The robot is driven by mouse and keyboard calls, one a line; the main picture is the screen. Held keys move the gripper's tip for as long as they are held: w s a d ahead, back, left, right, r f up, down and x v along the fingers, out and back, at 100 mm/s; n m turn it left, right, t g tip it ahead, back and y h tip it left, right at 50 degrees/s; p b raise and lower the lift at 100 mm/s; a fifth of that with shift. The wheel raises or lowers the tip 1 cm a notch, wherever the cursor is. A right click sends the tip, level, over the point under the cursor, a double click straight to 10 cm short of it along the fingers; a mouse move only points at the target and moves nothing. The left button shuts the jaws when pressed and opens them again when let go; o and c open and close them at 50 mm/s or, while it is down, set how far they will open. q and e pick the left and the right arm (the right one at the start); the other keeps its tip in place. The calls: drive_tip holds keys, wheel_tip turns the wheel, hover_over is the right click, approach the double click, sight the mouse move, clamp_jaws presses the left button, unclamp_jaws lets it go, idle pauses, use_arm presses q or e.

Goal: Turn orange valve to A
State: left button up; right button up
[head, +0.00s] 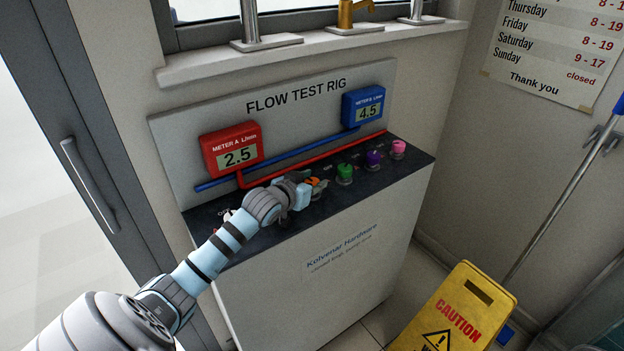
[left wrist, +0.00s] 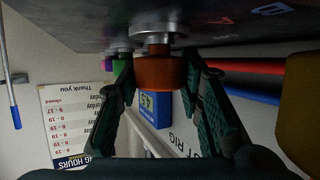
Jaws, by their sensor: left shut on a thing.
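The orange valve (head: 314,182) is a round knob on the dark top of the flow test rig. In the left wrist view the orange valve (left wrist: 158,72) sits between the two fingertips below a metal collar. My left gripper (head: 303,190) is shut on it and hides much of it in the head view. A red letter A (left wrist: 227,20) and a blue letter B (left wrist: 272,9) are marked on the dark surface beside the valve. Any pointer on the valve is hidden. My right gripper is not in view.
Green (head: 345,173), purple (head: 373,158) and pink (head: 398,148) knobs stand right of the orange one. The red meter (head: 233,148) reads 2.5 and the blue meter (head: 363,106) reads 4.5. A yellow caution sign (head: 455,310) stands at the front right.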

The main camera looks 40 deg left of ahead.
use_arm(q)
drive_tip(key=n+y+p, duration=0.2)
drive_tip(key=p, duration=0.1)
drive_tip(key=shift+d+r+g, duration=0.1)
drive_tip(key=shift+r+g, duration=0.1)
drive_tip(key=shift+g, duration=0.2)
drive_tip(key=shift+f+n+g+y+p, duration=0.15)
drive_tip(key=shift+n+g+y+p, duration=0.2)
drive_tip(key=shift+n+y, duration=0.5)
drive_tip(key=shift+w+f+n+g+y, duration=0.1)
drive_tip(key=shift+n+g+y, duration=0.25)
drive_tip(key=shift+n+y, duration=0.15)
drive_tip(key=shift+f+n+g+y+b, duration=0.15)
drive_tip(key=shift+n+g+y+b, duration=0.35)
drive_tip(key=shift+n+y+b, duration=0.4)
drive_tip(key=n+g+y+b, duration=0.2)
drive_tip(key=n+b, duration=0.1)
drive_tip(key=shift+g+y+b, duration=0.25)
drive_tip(key=shift+g+b, duration=0.15)
drive_tip(key=shift+r+n+g+y+b, duration=0.2)
drive_tip(key=shift+n+g+y+b, duration=0.3)
drive_tip(key=shift+n+g+b, duration=0.5)
drive_tip(key=o, duration=1.2)
